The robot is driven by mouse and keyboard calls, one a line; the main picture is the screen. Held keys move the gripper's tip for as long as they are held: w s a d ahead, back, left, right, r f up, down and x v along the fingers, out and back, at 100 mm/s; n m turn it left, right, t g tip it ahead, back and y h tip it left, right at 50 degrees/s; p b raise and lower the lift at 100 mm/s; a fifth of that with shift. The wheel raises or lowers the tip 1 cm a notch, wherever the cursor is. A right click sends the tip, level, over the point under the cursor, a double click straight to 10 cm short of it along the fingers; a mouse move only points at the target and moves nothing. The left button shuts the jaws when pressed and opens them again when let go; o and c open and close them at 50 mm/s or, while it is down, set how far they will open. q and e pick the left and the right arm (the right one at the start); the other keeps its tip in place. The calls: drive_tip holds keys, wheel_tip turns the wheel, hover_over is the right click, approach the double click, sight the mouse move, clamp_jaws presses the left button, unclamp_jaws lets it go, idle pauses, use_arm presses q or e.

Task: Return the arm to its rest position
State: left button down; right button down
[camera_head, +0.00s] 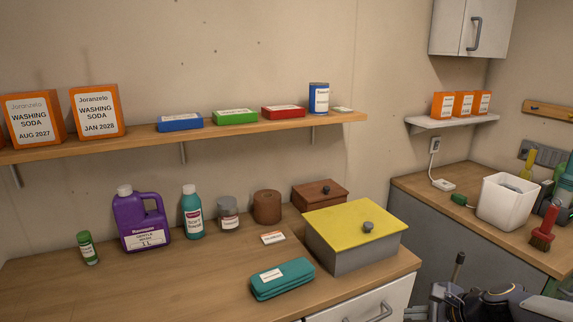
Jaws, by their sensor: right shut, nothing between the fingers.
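My right gripper (438,298) shows at the bottom right edge, with my dark arm links beside it. It is shut and empty, in front of the grey cabinet side and right of the wooden counter. The picture's lower edge cuts off much of the arm. My left gripper is not in view.
A white bin (504,203) and a red brush (543,232) stand on the right counter. A wall shelf (240,127) runs above.

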drive_tip(key=s+a+r+n+g+p, duration=0.1)
drive_tip(key=s+a+r+n, duration=0.25)
drive_tip(key=s+n, duration=0.3)
drive_tip(key=s+a+r+n, duration=0.3)
drive_tip(key=s+a+n, duration=0.15)
drive_tip(key=s, duration=0.35)
drive_tip(key=s+f+n+g+h+p, duration=0.1)
drive_tip(key=s+n, duration=0.6)
drive_tip(key=s, duration=0.2)
drive_tip(key=shift+n, duration=0.3)
drive_tip(key=shift+f, duration=0.1)
